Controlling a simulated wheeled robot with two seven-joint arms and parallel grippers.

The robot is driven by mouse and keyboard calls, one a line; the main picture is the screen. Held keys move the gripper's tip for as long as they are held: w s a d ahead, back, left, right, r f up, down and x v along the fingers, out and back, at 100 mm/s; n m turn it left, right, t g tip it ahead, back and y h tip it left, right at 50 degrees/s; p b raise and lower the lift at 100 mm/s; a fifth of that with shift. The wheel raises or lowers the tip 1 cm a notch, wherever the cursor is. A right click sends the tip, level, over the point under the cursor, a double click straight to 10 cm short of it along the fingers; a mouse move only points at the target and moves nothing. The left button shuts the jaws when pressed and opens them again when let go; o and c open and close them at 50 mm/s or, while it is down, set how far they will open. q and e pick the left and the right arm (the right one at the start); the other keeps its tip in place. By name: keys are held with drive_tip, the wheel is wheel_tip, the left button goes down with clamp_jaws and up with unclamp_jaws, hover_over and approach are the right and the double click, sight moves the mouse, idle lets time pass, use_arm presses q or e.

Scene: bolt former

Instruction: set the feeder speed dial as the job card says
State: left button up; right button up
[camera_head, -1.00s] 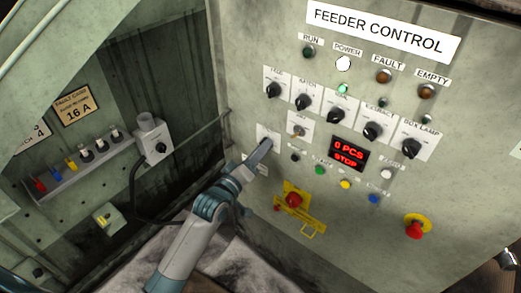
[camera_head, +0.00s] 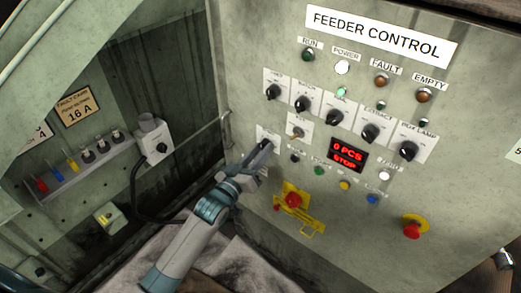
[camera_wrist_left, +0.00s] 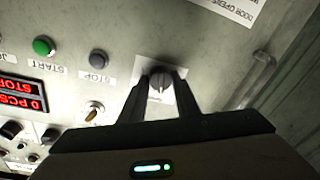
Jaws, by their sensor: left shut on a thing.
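The feeder control panel (camera_head: 240,60) fills the right half of the head view, with a row of black dials. My left gripper (camera_head: 266,146) reaches its lower-left dial, which the fingers mostly hide in that view. In the left wrist view my left gripper (camera_wrist_left: 160,90) is shut on this grey dial (camera_wrist_left: 160,82), with one finger on each side. The dial sits on a white plate whose lettering I cannot read. A pale card (camera_head: 514,152) is cut off at the right edge, its text unreadable.
A red display (camera_head: 348,153) reads 0 PCS STOP. Close to my left gripper are a small toggle (camera_head: 297,133), push buttons such as the green one (camera_head: 319,171), and a yellow bracket with a red knob (camera_head: 292,200). A red stop button (camera_head: 412,230) is lower right.

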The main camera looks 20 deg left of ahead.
use_arm(q)
drive_tip(key=shift+m, duration=1.7)
use_arm(e)
drive_tip(key=shift+s+d+f, duration=0.2)
drive_tip(key=shift+s+d, duration=0.1)
drive_tip(key=shift+s, duration=0.3)
use_arm(q)
drive_tip(key=shift+h, duration=0.3)
drive_tip(key=o, duration=1)
drive_tip(key=shift+o, duration=0.2)
drive_tip(key=shift+f, duration=0.1)
use_arm(e)
drive_tip(key=shift+s, duration=0.15)
